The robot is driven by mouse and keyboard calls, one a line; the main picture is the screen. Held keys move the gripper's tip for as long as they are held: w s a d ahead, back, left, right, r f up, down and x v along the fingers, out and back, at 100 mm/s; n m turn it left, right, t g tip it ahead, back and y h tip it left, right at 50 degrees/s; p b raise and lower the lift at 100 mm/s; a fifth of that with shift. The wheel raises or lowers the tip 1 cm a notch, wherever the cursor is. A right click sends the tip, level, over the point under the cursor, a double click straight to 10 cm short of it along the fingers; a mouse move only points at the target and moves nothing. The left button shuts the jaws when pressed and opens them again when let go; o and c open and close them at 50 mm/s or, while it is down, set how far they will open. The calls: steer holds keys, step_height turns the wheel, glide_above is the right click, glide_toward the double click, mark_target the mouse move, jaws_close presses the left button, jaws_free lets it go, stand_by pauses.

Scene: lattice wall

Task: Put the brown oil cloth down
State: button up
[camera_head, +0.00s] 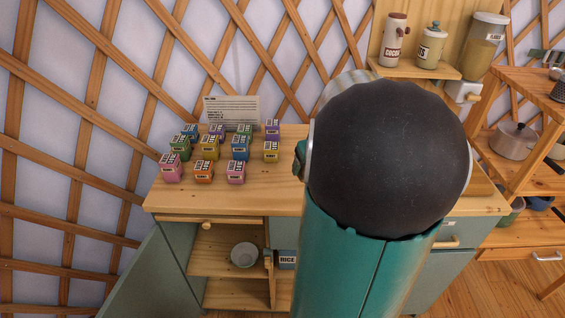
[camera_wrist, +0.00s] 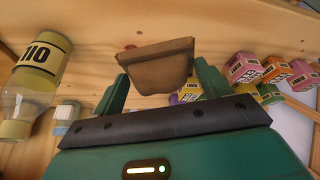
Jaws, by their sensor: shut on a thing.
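The brown oil cloth (camera_wrist: 155,66) shows in the wrist view as a folded brown piece with a darker edge. It sits between the green fingers of my gripper (camera_wrist: 160,86), which is shut on it. The wooden counter top (camera_wrist: 105,25) lies behind the cloth in that view; I cannot tell whether the cloth touches it. In the head view my dark, round arm link and teal arm cover the middle right of the counter (camera_head: 275,195), and the gripper and cloth are hidden.
Several small coloured boxes (camera_head: 209,148) stand on the counter's left, before a printed card (camera_head: 232,111). An oil bottle (camera_wrist: 35,80) and a small pale jar (camera_wrist: 66,115) are near the gripper. Jars (camera_head: 431,47) stand on a wall shelf. A pot (camera_head: 514,140) sits on the right rack.

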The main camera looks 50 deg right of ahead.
steer(key=w+d+f, duration=0.2)
steer(key=f, duration=0.1)
steer(key=w+d+f, duration=0.1)
steer(key=f, duration=0.1)
steer(key=shift+f, duration=1.6)
steer(key=shift+f, duration=0.15)
steer(key=o, duration=1)
steer(key=shift+o, duration=0.2)
steer(key=v, duration=1.2)
steer(key=shift+w, duration=0.15)
steer(key=shift+a+r, duration=0.1)
steer(key=shift+r, duration=0.15)
